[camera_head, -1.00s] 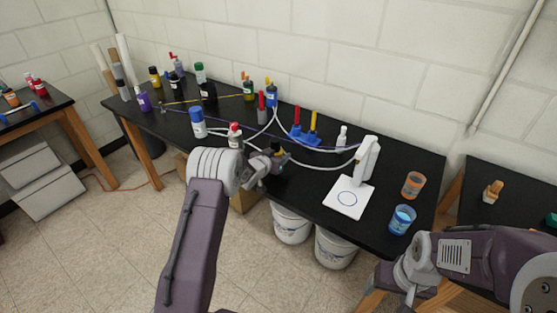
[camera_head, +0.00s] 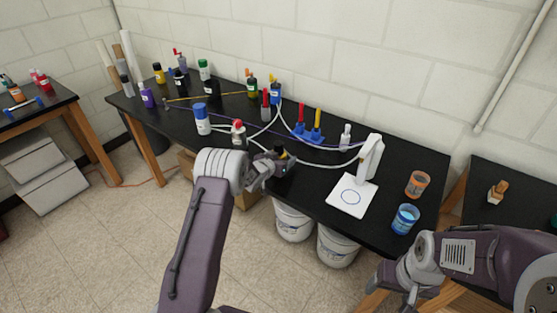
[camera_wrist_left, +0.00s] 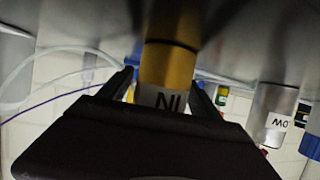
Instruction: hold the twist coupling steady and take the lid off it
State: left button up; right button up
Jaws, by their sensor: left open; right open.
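A gold cylinder (camera_wrist_left: 168,62) with a dark seam and a white lettered band is between the two fingers of my left gripper (camera_wrist_left: 168,85) in the left wrist view. It looks like the twist coupling; which part is its lid I cannot tell. The left fingers stand open on either side of it; contact is not clear. In the head view my left gripper (camera_head: 284,160) is at the front edge of the black table, largely hiding this part. My right gripper (camera_head: 411,298) is open and empty, low at the right, below and in front of the table, far from the coupling.
The black table (camera_head: 320,187) carries white hoses, several bottles, and a white stand (camera_head: 352,196) on the right. An orange cup (camera_head: 417,184) and a blue cup (camera_head: 405,219) stand near its right end. White buckets (camera_head: 338,247) are underneath. A lettered grey cylinder (camera_wrist_left: 273,115) is beside the left gripper.

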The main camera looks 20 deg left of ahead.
pick_arm(q)
jog(key=v, duration=1.2)
jog(key=shift+r+b, duration=0.15)
jog(key=shift+b, duration=0.2)
jog(key=s+d+f+n+g+y, duration=0.1)
jog(key=s+g, duration=0.5)
jog(key=s, duration=0.9)
jog(key=s+d+f+n+g+y, duration=0.1)
jog(key=s+g, duration=0.5)
jog(key=s, duration=1)
jog(key=shift+d+f, duration=0.55)
jog(key=shift+d, duration=0.35)
jog(key=shift+o, duration=0.5)
jog(key=shift+s, duration=0.3)
jog(key=shift+w, duration=0.2)
